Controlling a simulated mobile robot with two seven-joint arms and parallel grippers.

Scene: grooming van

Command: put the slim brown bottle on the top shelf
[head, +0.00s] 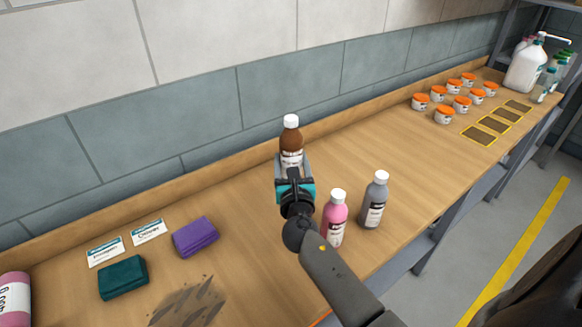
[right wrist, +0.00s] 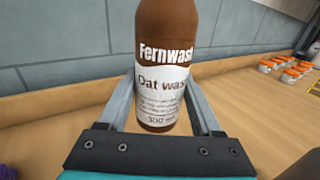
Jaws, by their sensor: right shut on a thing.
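The slim brown bottle (head: 291,138) has a white cap and a white label, and stands upright near the back of the wooden bench. My right gripper (head: 292,163) is shut on it, with a finger on each side. In the right wrist view the brown bottle (right wrist: 165,60) fills the middle, its label reading "Fernwash Oat wash", between the fingers of my right gripper (right wrist: 163,105). Whether its base touches the bench I cannot tell. My left gripper is not in view. A top shelf is not clearly in view; only part of a shelf rack (head: 510,22) shows at the far right.
A pink bottle (head: 335,218) and a grey bottle (head: 375,200) stand just right of my right gripper. Purple (head: 195,237) and teal (head: 123,278) folded cloths lie at left. Orange-lidded jars (head: 437,93) and a white pump jug (head: 525,68) stand at the far right. The bench middle is clear.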

